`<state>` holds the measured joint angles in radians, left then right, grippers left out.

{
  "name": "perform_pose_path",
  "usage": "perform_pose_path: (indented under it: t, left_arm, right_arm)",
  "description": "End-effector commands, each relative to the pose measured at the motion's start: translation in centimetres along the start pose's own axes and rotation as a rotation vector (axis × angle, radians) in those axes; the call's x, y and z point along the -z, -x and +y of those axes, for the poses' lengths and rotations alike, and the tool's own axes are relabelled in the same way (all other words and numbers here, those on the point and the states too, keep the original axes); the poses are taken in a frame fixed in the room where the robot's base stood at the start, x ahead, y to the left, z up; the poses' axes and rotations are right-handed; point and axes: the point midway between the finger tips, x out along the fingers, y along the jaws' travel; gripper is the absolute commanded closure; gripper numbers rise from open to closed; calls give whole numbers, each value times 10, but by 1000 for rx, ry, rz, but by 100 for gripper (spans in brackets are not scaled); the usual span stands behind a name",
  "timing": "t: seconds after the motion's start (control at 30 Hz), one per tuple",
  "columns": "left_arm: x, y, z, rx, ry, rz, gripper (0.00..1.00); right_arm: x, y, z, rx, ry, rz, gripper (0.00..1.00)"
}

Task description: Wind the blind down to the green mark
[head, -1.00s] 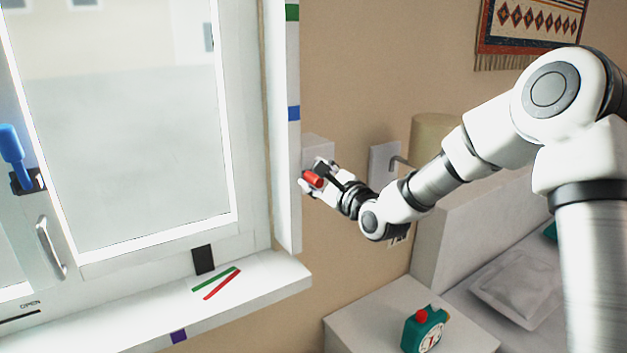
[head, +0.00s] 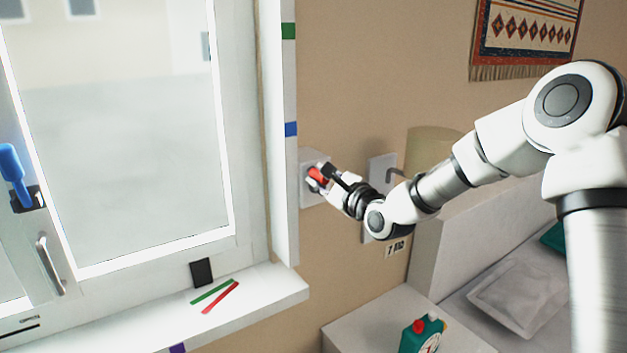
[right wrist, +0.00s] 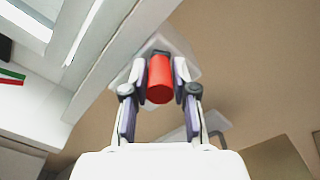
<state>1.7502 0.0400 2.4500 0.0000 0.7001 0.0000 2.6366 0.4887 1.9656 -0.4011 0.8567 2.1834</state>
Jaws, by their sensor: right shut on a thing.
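My right gripper (head: 322,180) is shut on the red crank knob (head: 317,175), in front of a white box (head: 310,203) on the wall right of the window. In the right wrist view the red knob (right wrist: 159,79) sits between both fingers, with the white box (right wrist: 180,45) behind it. A green mark (head: 289,31) is high on the white window post, with a blue mark (head: 291,129) below it. The blind itself does not show in the window (head: 140,150). My left gripper is not in view.
A lever handle (head: 395,175) on a wall plate is close behind my right wrist. A nightstand (head: 350,325) with a green clock (head: 420,335) stands below the arm. Green and red strips (head: 212,292) lie on the sill.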

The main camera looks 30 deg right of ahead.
Motion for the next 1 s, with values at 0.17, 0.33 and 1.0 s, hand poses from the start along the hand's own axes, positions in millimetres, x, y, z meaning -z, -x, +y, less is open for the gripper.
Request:
perform_pose_path:
  t: [0.17,0.33,1.0]
  left_arm:
    - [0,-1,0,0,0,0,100]
    - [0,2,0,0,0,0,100]
    - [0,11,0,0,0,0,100]
  right_arm:
    - [1,0,1,-1,0,1,80]
    - [2,0,-4,-2,-1,1,80]
    - [18,1,-26,-1,-2,1,80]
